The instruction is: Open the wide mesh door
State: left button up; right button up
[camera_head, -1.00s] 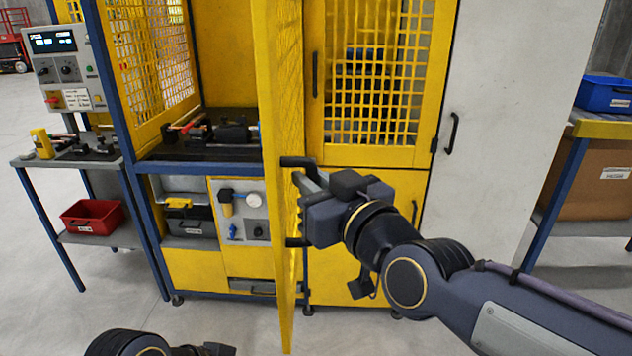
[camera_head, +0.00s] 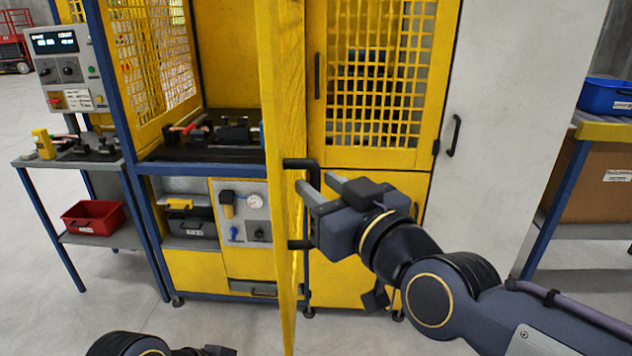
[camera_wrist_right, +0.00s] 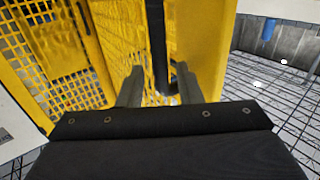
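The wide mesh door (camera_head: 282,120) is yellow and stands swung out from the cell, seen nearly edge-on in the head view. Its black bar handle (camera_head: 302,163) is on its right face. My right gripper (camera_head: 322,188) is beside that face at the handle's height, its two grey fingers apart. In the right wrist view the handle bar (camera_wrist_right: 157,45) shows between the spread fingers of the gripper (camera_wrist_right: 158,90), with no visible grip on it. Part of my left arm shows at the bottom edge of the head view; its fingers are out of the picture.
A second yellow mesh door (camera_head: 380,80) is closed to the right, beside a white cabinet panel (camera_head: 510,110). Inside the cell is a dark work surface (camera_head: 205,150) with tools. A side table (camera_head: 70,160) with a red bin (camera_head: 93,217) stands left. The floor in front is clear.

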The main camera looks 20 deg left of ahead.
jog(key=shift+p+v, duration=0.3)
jog(key=shift+v, duration=2.55)
